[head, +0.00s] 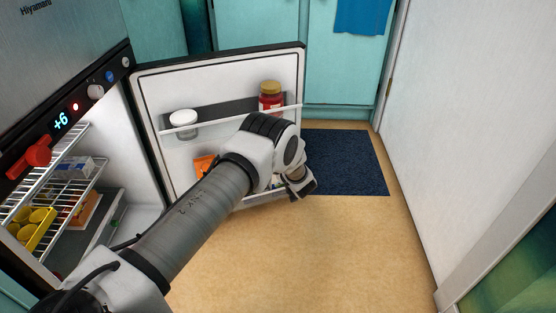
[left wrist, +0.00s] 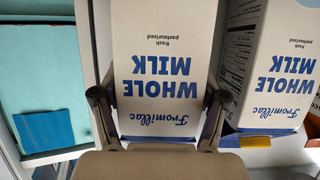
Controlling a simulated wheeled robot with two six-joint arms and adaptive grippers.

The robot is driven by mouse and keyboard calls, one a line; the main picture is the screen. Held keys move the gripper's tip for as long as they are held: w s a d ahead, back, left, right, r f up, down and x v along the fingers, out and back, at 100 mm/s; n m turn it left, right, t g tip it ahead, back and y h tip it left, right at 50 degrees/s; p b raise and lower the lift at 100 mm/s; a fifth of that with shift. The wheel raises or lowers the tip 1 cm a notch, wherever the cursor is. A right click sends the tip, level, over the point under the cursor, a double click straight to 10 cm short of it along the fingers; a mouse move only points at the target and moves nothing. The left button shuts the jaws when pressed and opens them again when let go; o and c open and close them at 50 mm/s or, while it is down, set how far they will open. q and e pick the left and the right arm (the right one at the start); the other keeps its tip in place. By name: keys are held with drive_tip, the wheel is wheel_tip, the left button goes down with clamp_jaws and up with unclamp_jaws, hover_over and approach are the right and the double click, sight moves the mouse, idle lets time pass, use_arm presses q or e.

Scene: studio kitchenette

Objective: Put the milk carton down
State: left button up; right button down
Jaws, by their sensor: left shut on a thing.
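A white milk carton with blue "WHOLE MILK" lettering (left wrist: 165,40) fills the middle of the left wrist view, its print upside down there. My left gripper (left wrist: 157,97) is shut on it, one finger on each side. In the head view the left gripper (head: 297,182) is at the lower part of the open fridge door (head: 218,68), mostly behind my wrist, which hides the held carton. A second, similar milk carton (left wrist: 275,60) stands beside the held one, on the right in the wrist view. Whether the held carton's base touches the door shelf cannot be seen. My right gripper is not in view.
The upper door shelf holds a white-lidded jar (head: 184,122) and a red jar with a yellow lid (head: 270,98). An orange item (head: 203,165) is lower on the door. Wire shelves with food (head: 60,188) are at left. Floor and a dark blue mat (head: 345,160) are clear.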

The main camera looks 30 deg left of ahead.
use_arm(q)
drive_tip(key=shift+w, duration=0.1)
drive_tip(key=shift+f, duration=0.15)
drive_tip(key=o, duration=1.8)
drive_tip(key=shift+f, duration=0.1)
drive_tip(key=p+v, duration=0.7)
drive_tip(key=v, duration=0.5)
drive_tip(key=s+d+f+m+g+h, duration=0.25)
drive_tip(key=s+f+m+h, duration=0.2)
drive_tip(key=s, duration=0.65)
drive_tip(key=s+d+f+m+g+h, duration=0.1)
drive_tip(key=s+d+f+m+h, duration=0.3)
drive_tip(key=s, duration=0.7)
drive_tip(key=s+d+g, duration=0.1)
drive_tip(key=s, duration=0.5)
drive_tip(key=s+d+r+m+g+h, duration=0.1)
drive_tip(key=s+d+g, duration=0.1)
drive_tip(key=s, duration=0.4)
drive_tip(key=s+d+g+h, duration=0.1)
drive_tip(key=s, duration=0.5)
drive_tip(key=shift+d+r+m+g, duration=0.2)
drive_tip(key=shift+r+m+g, duration=0.05)
drive_tip(key=shift+r+g, duration=0.1)
